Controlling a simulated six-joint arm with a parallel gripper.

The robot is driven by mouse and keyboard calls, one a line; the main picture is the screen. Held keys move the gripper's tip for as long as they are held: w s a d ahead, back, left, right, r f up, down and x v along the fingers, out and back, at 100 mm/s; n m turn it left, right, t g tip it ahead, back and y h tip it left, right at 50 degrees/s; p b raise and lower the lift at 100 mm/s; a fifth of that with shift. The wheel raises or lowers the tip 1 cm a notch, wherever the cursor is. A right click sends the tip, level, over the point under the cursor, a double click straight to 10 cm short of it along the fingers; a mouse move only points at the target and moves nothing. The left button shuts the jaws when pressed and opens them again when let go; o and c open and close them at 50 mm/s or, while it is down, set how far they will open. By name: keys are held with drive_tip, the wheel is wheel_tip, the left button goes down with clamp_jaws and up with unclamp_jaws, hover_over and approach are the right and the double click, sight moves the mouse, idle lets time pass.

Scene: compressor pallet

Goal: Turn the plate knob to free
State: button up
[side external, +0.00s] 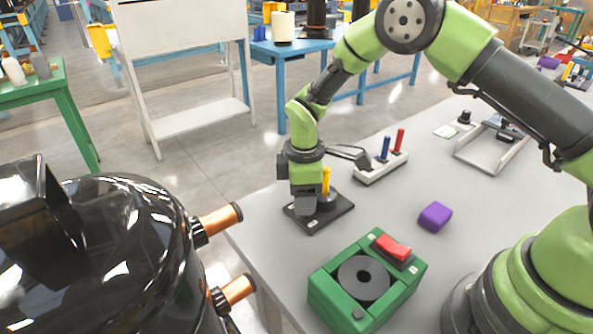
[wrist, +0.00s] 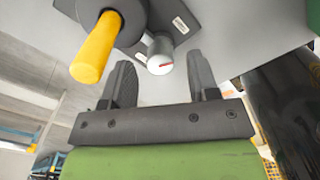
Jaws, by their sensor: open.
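A dark base plate (side external: 318,218) lies near the table's left edge. A yellow lever handle (side external: 326,181) stands up from it; in the wrist view the handle (wrist: 95,47) is at the upper left. The plate knob (wrist: 160,52), grey with a pale round face and a short red mark, shows in the wrist view near a pale label (wrist: 181,25) and a second, smaller one. My gripper (side external: 306,208) is low over the plate, open, with the knob between and slightly beyond its fingertips. I cannot tell whether it touches. In the side view my gripper partly hides the knob area.
A green block assembly (side external: 340,288) with a red rocker (side external: 393,247) is in front. A purple block (side external: 435,217) lies to the right. A white holder with blue and red handles (side external: 381,167) stands behind. A glossy black compressor (side external: 110,250) with copper stubs is at left.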

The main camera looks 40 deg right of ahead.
drive_tip(key=r+m, duration=0.1)
drive_tip(key=r, duration=0.1)
drive_tip(key=r+m, duration=0.2)
drive_tip(key=r, duration=0.1)
drive_tip(key=s+r+m+h, duration=0.1)
drive_tip(key=r+m, duration=0.1)
drive_tip(key=r, duration=0.1)
drive_tip(key=shift+a, duration=0.35)
drive_tip(key=a+m+h, duration=0.1)
drive_tip(key=m, duration=0.4)
drive_tip(key=s+a+m+t, duration=0.1)
drive_tip(key=m, duration=0.5)
drive_tip(key=m+t+h, duration=0.1)
drive_tip(key=m, duration=0.5)
drive_tip(key=shift+s+a+h, duration=0.15)
drive_tip(key=shift+a+h, duration=0.15)
drive_tip(key=shift+a, duration=0.1)
drive_tip(key=shift+t, duration=0.3)
